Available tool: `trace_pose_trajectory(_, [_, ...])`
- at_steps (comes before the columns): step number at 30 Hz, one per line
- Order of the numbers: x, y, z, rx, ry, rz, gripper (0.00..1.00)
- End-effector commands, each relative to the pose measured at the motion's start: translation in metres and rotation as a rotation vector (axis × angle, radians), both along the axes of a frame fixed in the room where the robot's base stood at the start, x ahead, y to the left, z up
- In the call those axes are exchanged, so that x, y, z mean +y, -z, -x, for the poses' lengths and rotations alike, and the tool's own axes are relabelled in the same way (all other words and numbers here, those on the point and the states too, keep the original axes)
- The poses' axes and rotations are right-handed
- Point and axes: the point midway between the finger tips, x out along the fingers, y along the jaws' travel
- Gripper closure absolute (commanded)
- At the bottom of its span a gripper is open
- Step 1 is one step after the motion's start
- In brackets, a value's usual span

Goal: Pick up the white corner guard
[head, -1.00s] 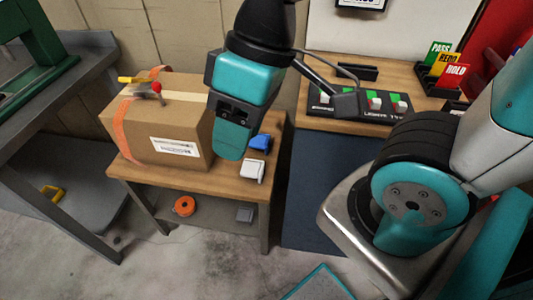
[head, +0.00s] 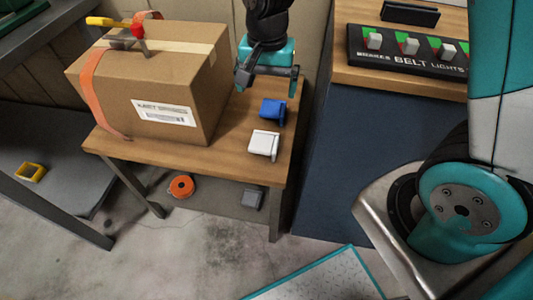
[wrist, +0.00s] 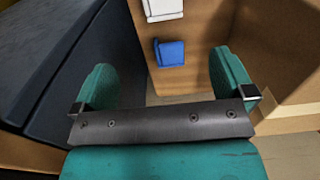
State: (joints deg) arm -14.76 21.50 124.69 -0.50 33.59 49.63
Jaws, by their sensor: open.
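The white corner guard (head: 264,144) lies on the small wooden table near its front right edge. It also shows at the top of the wrist view (wrist: 162,9), partly cut off by the frame edge. A blue corner guard (head: 272,110) lies just behind it, and in the wrist view the blue guard (wrist: 170,53) sits between the white one and my gripper. My gripper (head: 268,80) is at the back of the table, above and behind the blue guard. In the wrist view my gripper (wrist: 165,85) has its teal fingers wide apart with nothing between them.
A strapped cardboard box (head: 150,95) fills the table's left part, with a tensioner tool (head: 128,35) on top. A cabinet with a switch panel (head: 410,52) stands to the right. An orange reel (head: 181,187) and a grey piece (head: 253,199) sit on the lower shelf.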

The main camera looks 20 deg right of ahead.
Motion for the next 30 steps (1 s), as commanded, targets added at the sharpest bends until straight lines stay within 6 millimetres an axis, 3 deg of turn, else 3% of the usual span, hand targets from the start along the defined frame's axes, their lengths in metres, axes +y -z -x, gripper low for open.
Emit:
trace_pose_trajectory(15, [-0.001,0.109,-0.002,0.007,0.026,0.01,0.0])
trace_pose_trajectory(23, [-0.001,0.129,-0.003,0.004,0.025,0.009,0.0])
trace_pose_trajectory(30, [0.004,0.165,-0.005,0.005,0.024,0.009,0.0])
